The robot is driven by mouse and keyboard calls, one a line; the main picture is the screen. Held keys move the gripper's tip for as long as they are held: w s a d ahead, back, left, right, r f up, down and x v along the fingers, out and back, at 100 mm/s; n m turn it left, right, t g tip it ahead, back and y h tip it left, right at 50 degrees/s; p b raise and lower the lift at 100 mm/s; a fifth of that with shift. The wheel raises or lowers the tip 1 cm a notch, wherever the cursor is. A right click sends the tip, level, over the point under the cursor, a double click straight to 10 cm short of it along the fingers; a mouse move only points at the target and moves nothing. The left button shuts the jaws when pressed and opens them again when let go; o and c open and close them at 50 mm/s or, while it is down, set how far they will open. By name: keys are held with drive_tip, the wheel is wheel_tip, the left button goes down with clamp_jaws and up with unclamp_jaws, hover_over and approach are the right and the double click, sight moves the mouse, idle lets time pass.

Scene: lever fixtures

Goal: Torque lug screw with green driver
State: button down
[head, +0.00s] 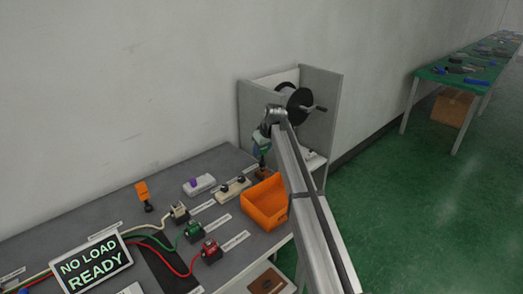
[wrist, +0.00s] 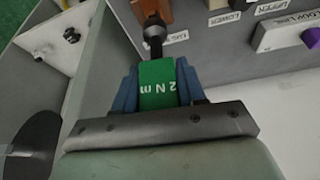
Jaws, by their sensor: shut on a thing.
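The green driver (wrist: 157,84), marked "2 N m", is between the blue fingers of my gripper (wrist: 158,78) in the wrist view. My gripper is shut on it. The driver's black shaft end (wrist: 154,36) points toward a brown block; I cannot tell whether they touch. In the head view my gripper (head: 262,142) is above the back right of the bench, by the orange bin. A cream terminal block (head: 179,212), a green one (head: 194,231) and a red one (head: 211,250) stand on the bench with wires. Their screws are too small to make out.
An orange bin (head: 266,203) sits beside my arm. A grey cabinet with a black reel (head: 299,104) stands behind. An orange-handled tool (head: 143,191), a purple-button box (head: 199,184) and a "NO LOAD READY" sign (head: 91,264) are on the bench.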

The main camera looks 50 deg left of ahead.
drive_tip(key=shift+f, duration=1.2)
drive_tip(key=m+t, duration=0.1)
drive_tip(key=m, duration=0.3)
drive_tip(key=shift+w+m+t+h, duration=0.1)
drive_tip(key=shift+m+t+h, duration=0.2)
drive_tip(key=shift+t, duration=0.1)
drive_tip(key=m+t+h, duration=0.1)
drive_tip(key=m, duration=0.3)
drive_tip(key=shift+w+d, duration=0.1)
drive_tip(key=m, duration=0.2)
drive_tip(key=m+t+h, duration=0.1)
drive_tip(key=m, duration=0.1)
drive_tip(key=shift+w+d+h, duration=0.1)
drive_tip(key=shift+h, duration=0.2)
drive_tip(key=m+h, duration=0.1)
drive_tip(key=m, duration=0.2)
drive_tip(key=shift+m, duration=0.4)
drive_tip(key=m+h, duration=0.2)
drive_tip(key=m, duration=0.2)
drive_tip(key=shift+d, duration=0.15)
drive_tip(key=shift+d+m+h, duration=0.2)
drive_tip(key=shift+m+h, duration=0.2)
drive_tip(key=shift+m, duration=0.9)
drive_tip(key=shift+r, duration=0.2)
